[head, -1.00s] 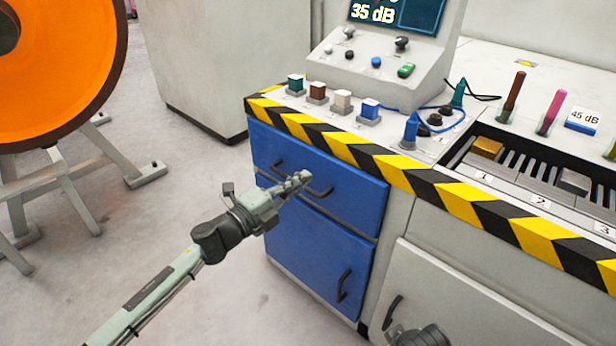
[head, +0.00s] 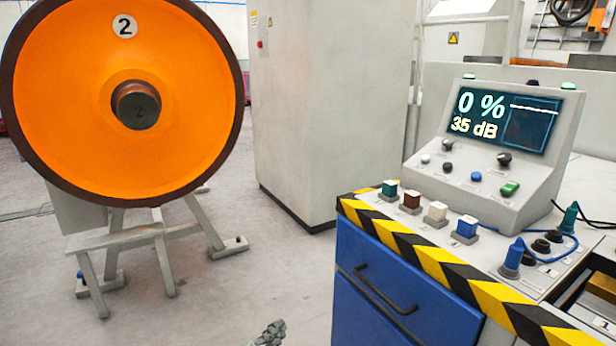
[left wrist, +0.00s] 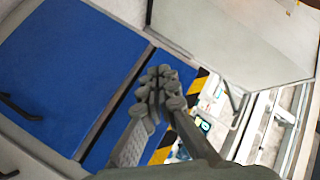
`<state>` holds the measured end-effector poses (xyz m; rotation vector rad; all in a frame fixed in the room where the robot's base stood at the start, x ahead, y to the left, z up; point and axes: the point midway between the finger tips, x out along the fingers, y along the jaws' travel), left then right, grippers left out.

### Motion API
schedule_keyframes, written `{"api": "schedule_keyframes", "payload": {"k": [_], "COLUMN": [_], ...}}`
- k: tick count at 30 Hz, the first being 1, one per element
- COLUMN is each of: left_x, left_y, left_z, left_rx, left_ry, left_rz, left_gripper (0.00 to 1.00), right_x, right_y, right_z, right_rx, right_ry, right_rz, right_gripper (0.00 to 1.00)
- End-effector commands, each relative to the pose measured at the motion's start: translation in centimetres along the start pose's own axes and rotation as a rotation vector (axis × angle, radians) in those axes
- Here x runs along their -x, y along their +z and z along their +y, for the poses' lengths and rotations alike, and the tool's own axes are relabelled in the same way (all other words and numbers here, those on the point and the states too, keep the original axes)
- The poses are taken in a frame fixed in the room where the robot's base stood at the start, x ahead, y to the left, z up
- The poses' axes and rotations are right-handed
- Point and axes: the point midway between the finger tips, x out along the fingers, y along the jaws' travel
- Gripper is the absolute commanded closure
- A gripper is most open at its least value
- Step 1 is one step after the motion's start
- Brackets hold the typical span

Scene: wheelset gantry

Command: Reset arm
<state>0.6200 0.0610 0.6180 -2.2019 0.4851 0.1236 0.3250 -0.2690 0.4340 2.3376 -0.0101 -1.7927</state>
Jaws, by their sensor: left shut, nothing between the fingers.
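My left gripper (head: 270,335) shows only by its tip at the bottom edge of the head view, over the floor in front of the bench. In the left wrist view its fingers (left wrist: 158,88) are together with nothing between them. Behind them in that view are the blue drawer fronts (left wrist: 65,60) and the striped bench edge. The rest of the left arm is out of the head view. My right gripper is not in view.
The bench with a blue drawer (head: 375,305), striped edge (head: 430,262) and control console (head: 490,150) stands at the right. An orange wheel (head: 75,80) on a grey stand is at the left. A grey cabinet (head: 310,110) stands behind. Floor between is clear.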

Motion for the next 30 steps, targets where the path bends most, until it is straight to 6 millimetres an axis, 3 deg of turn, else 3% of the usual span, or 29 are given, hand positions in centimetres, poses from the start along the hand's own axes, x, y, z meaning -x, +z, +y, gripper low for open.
{"api": "schedule_keyframes", "payload": {"k": [1, 3, 6, 9, 12, 15, 19, 22, 27, 30], "left_x": [1.7, 4.2, 8.8, 14.1, 19.4, 23.8, 27.4, 28.4, 28.5, 28.5], "left_y": [3.4, 8.1, 13.8, 18.6, 21.8, 23.8, 25.0, 25.3, 25.4, 25.4], "left_z": [1.0, 2.3, 4.6, 7.2, 9.6, 11.4, 12.6, 13.0, 13.0, 13.0], "left_rx": [0.101, 0.226, 0.387, 0.529, 0.643, 0.725, 0.787, 0.803, 0.804, 0.803], "left_ry": [0.017, 0.04, 0.076, 0.115, 0.151, 0.181, 0.202, 0.209, 0.21, 0.21], "left_rz": [-0.114, -0.272, -0.483, -0.682, -0.853, -0.984, -1.084, -1.114, -1.118, -1.117], "left_gripper": [1.0, 1.0, 1.0, 1.0, 1.0, 1.0, 1.0, 1.0, 1.0, 1.0], "right_x": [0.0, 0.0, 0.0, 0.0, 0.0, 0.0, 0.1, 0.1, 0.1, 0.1], "right_y": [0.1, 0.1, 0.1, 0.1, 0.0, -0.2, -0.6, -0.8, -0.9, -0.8], "right_z": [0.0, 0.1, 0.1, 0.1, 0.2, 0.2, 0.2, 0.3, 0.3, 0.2], "right_rx": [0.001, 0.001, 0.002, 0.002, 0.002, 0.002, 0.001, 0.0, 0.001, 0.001], "right_ry": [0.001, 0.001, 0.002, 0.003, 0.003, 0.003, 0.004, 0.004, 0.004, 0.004], "right_rz": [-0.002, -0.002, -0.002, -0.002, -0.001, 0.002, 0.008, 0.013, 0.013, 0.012], "right_gripper": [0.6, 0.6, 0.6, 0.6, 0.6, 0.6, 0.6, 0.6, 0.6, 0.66]}}
